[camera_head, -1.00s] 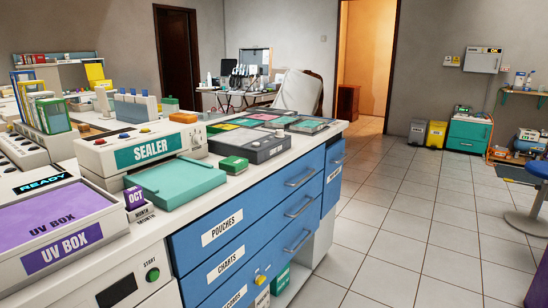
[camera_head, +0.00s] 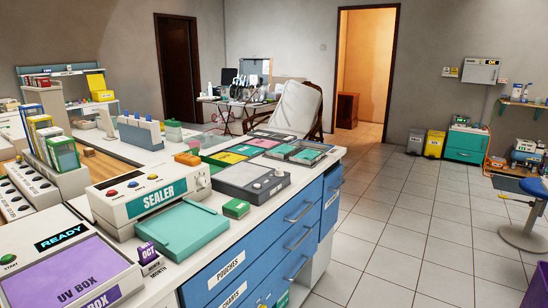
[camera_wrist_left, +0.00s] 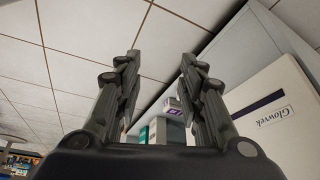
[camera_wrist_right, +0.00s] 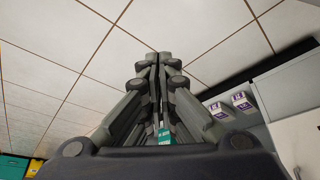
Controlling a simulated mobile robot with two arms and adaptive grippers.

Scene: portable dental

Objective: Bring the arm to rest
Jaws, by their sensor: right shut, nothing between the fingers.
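My left gripper (camera_wrist_left: 158,75) shows in the left wrist view with its fingers apart and nothing between them. Beyond it are the tiled floor and a pale panel labelled Glowrek (camera_wrist_left: 275,115). My right gripper (camera_wrist_right: 158,60) shows in the right wrist view with its fingers together and empty, over the tiled floor. Neither arm nor gripper shows in the head view.
The counter holds a sealer (camera_head: 150,197), a purple-topped UV box (camera_head: 70,275) and a teal tray (camera_head: 183,230). Blue drawers (camera_head: 235,270) face right. Tiled floor (camera_head: 400,220) is open to the right. A blue stool (camera_head: 532,188) stands at the far right.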

